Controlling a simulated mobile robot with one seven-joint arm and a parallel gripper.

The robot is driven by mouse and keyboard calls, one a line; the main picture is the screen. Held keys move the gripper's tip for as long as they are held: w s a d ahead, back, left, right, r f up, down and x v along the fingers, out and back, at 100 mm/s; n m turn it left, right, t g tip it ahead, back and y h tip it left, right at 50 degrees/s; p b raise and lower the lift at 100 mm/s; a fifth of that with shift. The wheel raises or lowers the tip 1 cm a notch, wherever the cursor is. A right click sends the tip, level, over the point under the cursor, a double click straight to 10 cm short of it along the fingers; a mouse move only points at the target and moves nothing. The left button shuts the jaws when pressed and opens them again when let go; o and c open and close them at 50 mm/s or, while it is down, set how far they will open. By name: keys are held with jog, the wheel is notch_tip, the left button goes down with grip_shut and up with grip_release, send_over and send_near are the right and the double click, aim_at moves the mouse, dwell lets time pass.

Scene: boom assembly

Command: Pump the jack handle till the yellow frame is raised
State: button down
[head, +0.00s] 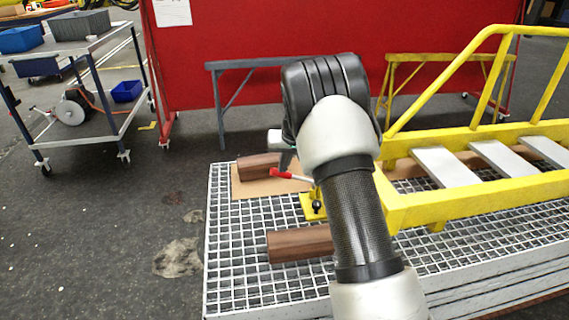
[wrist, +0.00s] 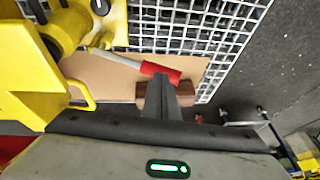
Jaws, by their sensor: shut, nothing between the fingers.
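The jack handle (head: 290,175) is a pale rod with a red grip, low beside the yellow jack (head: 311,206), at the near end of the yellow frame (head: 440,208). In the wrist view the red grip (wrist: 159,71) lies across the upper middle, its rod (wrist: 118,58) running left to the jack. My gripper (wrist: 163,82) is shut and empty. Its dark fingertips are at the grip and overlap it in the picture; I cannot tell whether they touch. In the head view my arm hides part of the jack and frame end.
Brown wooden blocks (head: 299,243) lie on the metal grating (head: 235,285), one on a tan board (head: 245,190). A grey trestle (head: 221,105) and a yellow trestle (head: 450,58) stand behind. A cart (head: 130,108) stands left; the floor between is open.

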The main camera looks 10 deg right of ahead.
jog(key=shift+a+f+n+h, duration=0.2)
jog(key=shift+a+f+h, duration=0.6)
jog(key=shift+f, duration=0.85)
jog(key=shift+a+f+n+h, duration=0.2)
jog(key=shift+a+f+h, duration=0.4)
jog(key=shift+f+h, duration=0.7)
jog(key=shift+a+f+n+h, duration=0.2)
jog(key=shift+a+f+h, duration=0.45)
jog(key=shift+f, duration=1.3)
jog(key=shift+s+a+f, duration=0.1)
jog(key=w+p+v, duration=0.1)
jog(key=p+v, duration=0.2)
jog(key=v, duration=1.1)
jog(key=shift+r, duration=0.3)
jog(key=shift+s+p, duration=0.1)
jog(key=shift+p, duration=0.2)
